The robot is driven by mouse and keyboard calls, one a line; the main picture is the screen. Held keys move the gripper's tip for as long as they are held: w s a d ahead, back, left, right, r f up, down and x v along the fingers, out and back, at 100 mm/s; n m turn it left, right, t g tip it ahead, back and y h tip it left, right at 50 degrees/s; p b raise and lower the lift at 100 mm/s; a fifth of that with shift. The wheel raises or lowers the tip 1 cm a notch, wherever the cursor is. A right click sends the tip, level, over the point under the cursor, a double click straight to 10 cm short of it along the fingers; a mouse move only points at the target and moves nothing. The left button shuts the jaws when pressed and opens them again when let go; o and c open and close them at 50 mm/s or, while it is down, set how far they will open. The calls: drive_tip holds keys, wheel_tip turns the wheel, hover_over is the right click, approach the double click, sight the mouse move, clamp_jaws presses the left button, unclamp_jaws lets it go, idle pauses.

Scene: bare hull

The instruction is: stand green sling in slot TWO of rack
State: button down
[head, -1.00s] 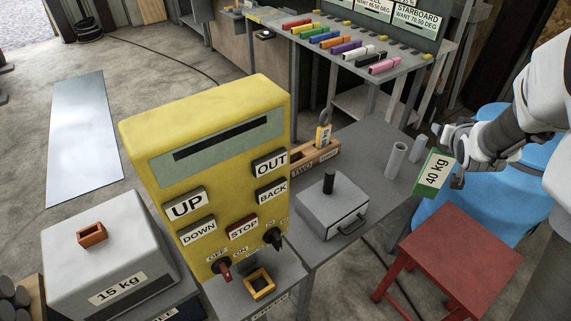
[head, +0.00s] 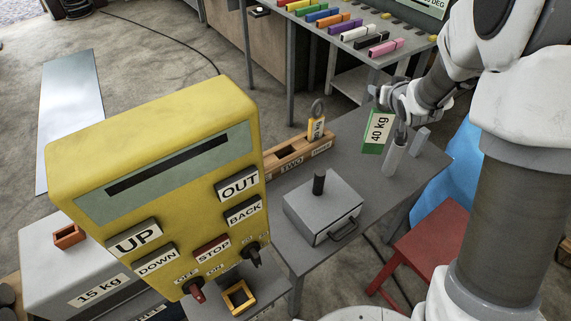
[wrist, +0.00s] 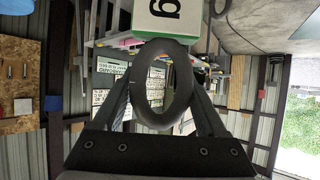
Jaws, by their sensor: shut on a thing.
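The green sling is a green-edged block with a white "40 kg" face (head: 379,127), held above the right part of the grey table, beside the upright grey tube. My gripper (head: 391,98) is shut on its dark ring (wrist: 165,122); the wrist view shows the ring between the fingers with the block beyond. The block hangs slightly tilted. The wooden rack (head: 278,168) lies to its left at the table's back edge, partly hidden by the yellow panel. Its TWO slot (head: 289,157) looks empty. A yellow sling (head: 316,128) stands in the slot to the right.
The tall yellow control panel (head: 155,180) stands left of the rack. A grey box with a black knob (head: 322,208) sits on the table in front. The grey tube (head: 395,158) and a small grey block (head: 421,141) stand at right. A red stool (head: 425,245) is below.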

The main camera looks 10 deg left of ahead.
drive_tip(key=w+a+f+n+g+y+b, duration=0.1)
drive_tip(key=w+a+f+n+y+b, duration=0.2)
drive_tip(key=a, duration=0.7)
drive_tip(key=w+a+f+n+g+y+b, duration=0.15)
drive_tip(key=a+f, duration=0.35)
drive_tip(key=a, duration=0.5)
drive_tip(key=w+a+f+n+g+y+b, duration=0.1)
drive_tip(key=w+a+f+n+y, duration=0.25)
drive_tip(key=a, duration=0.55)
wheel_tip(320, 180, down, 11)
drive_tip(key=shift+a+r+h, duration=0.2)
drive_tip(key=shift+a+h, duration=0.05)
drive_tip(key=shift+h, duration=0.05)
drive_tip(key=shift+b, duration=0.3)
drive_tip(key=shift+f, duration=0.15)
unclamp_jaws()
drive_tip(key=shift+g, duration=0.25)
